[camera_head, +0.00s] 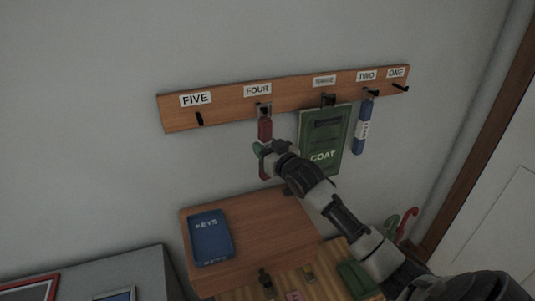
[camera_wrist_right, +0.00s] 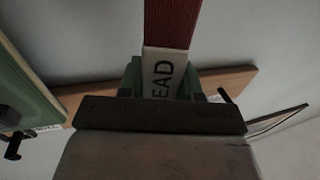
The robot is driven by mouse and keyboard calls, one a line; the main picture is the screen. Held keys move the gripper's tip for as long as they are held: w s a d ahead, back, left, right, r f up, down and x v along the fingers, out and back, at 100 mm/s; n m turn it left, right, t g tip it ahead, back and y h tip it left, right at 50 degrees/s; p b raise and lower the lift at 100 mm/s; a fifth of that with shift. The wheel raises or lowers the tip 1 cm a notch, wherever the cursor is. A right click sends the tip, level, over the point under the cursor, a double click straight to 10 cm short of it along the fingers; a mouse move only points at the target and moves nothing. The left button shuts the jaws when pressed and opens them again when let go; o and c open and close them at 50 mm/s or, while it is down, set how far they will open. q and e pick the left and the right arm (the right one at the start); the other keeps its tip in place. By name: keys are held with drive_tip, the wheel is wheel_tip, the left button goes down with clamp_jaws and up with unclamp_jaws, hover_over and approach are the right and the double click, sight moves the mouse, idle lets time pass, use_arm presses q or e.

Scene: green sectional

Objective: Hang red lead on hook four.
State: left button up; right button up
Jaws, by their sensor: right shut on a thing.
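The red lead (camera_head: 265,130) hangs upright in front of the wall, its top at the hook (camera_head: 262,108) under the FOUR label (camera_head: 257,89). I cannot tell whether its loop is over the hook. My right gripper (camera_head: 264,149) is shut on the lead below its red upper part and hides some of it. In the right wrist view the red lead (camera_wrist_right: 172,22) runs up out of the picture, with its white label (camera_wrist_right: 162,75) reading "EAD" between the green fingers. My left gripper is not in view.
The wooden hook board (camera_head: 228,108) carries several labelled hooks. A green COAT bag (camera_head: 338,135) hangs close on the right, and a blue item (camera_head: 362,138) hangs under TWO. Hooks FIVE (camera_head: 199,119) and ONE (camera_head: 401,88) are bare. A blue KEYS tray (camera_head: 211,240) lies on the wooden cabinet (camera_head: 265,222) below.

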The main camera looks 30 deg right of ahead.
drive_tip(key=shift+w+d+f+b, duration=0.15)
drive_tip(key=shift+w+f+b, duration=0.2)
drive_tip(key=shift+w, duration=0.3)
drive_tip(key=shift+w+d+f+b, duration=0.2)
drive_tip(key=shift+w+f, duration=0.1)
drive_tip(key=shift+w, duration=0.3)
drive_tip(key=o, duration=1)
drive_tip(key=s+b, duration=0.2)
drive_tip(key=s, duration=0.8)
drive_tip(key=shift+s+d, duration=0.1)
drive_tip(key=shift+s, duration=0.3)
drive_tip(key=shift+f, duration=0.1)
